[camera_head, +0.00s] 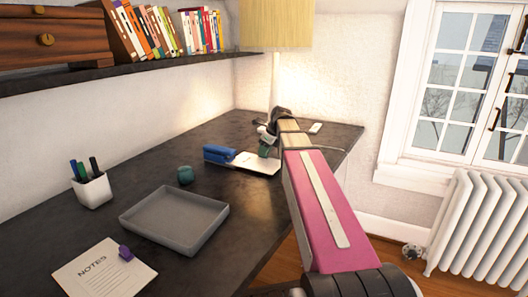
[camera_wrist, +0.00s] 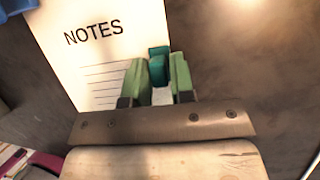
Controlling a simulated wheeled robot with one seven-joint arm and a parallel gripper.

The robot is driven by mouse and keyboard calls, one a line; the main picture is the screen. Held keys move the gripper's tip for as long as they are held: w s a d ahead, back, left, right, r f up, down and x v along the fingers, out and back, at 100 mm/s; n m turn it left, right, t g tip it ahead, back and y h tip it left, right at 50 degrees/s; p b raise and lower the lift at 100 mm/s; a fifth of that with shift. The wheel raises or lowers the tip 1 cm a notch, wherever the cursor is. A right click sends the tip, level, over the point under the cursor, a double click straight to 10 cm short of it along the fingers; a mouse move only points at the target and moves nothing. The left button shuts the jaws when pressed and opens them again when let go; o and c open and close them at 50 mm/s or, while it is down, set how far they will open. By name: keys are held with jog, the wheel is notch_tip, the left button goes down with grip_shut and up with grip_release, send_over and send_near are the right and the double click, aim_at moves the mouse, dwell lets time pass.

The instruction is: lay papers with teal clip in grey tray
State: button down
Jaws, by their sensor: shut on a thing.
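The papers (camera_wrist: 105,60), a white sheet headed NOTES, lie on the dark desk in the wrist view; they also show in the head view (camera_head: 257,164). The teal clip (camera_wrist: 159,52) is at their edge, between the green fingers of my gripper (camera_wrist: 159,72). My gripper is shut on the teal clip, and in the head view it is at the far part of the desk. The grey tray (camera_head: 148,222) stands empty on the near part of the desk. My fingers and wrist hide part of the papers.
A blue stapler-like object (camera_head: 219,154) is just left of the papers. A small teal pot (camera_head: 185,175) and a white pen cup (camera_head: 94,190) stand near the tray. Other papers (camera_head: 85,277) with a purple clip (camera_head: 125,253) lie front left. A lamp (camera_head: 275,70) stands behind.

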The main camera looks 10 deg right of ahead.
aim_at(275, 160)
jog(key=shift+s+d, duration=1.05)
jog(key=shift+d, duration=0.3)
jog(key=shift+s+d, duration=1)
jog(key=shift+d, duration=0.35)
jog(key=c, duration=0.9)
grip_release()
